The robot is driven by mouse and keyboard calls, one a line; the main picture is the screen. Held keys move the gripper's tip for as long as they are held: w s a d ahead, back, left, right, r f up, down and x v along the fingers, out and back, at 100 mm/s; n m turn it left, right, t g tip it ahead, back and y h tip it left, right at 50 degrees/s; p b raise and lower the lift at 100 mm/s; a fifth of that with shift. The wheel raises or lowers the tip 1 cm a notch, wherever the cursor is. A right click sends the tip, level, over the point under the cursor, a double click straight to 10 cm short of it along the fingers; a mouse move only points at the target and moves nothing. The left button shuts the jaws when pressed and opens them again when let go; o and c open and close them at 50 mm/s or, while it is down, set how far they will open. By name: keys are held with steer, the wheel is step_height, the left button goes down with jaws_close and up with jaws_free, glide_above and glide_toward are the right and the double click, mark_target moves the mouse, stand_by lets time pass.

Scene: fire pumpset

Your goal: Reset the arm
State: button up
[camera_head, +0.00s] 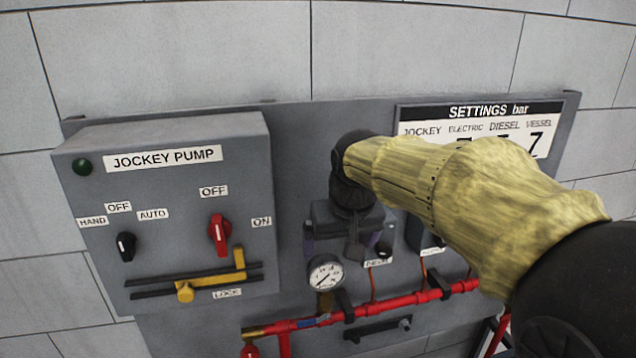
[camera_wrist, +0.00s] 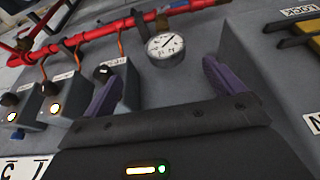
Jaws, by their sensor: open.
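My arm, in a yellow sleeve (camera_head: 450,195), reaches in from the right in the head view. My gripper (camera_head: 345,249) is in front of the panel, just above the pressure gauge (camera_head: 326,273) in the picture. In the wrist view my gripper (camera_wrist: 160,68) shows two purple fingers spread wide with nothing between them. The gauge also shows there (camera_wrist: 166,45), beyond and between the fingertips. I cannot tell the exact gap between the fingers and the panel.
The jockey pump box (camera_head: 180,255) stands out on the left, with a black selector (camera_head: 125,246), a red switch (camera_head: 220,235) and a yellow lock handle (camera_head: 212,280). Red pipes (camera_head: 380,308) run below. A settings sign (camera_head: 490,111) is at upper right, partly hidden by my arm.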

steer(key=s+d+f, duration=0.3)
steer(key=s+f, duration=0.1)
steer(key=f, duration=0.2)
steer(key=s+d+f+m+g, duration=0.1)
steer(key=s+d+f, duration=0.1)
steer(key=s+f, duration=0.2)
steer(key=s+d+f+m, duration=0.1)
steer(key=s+d+f, duration=0.2)
steer(key=f, duration=0.7)
steer(key=shift+s+d+f+g+h, duration=0.15)
steer(key=shift+s+d+g+h, duration=0.2)
steer(key=shift+s, duration=0.45)
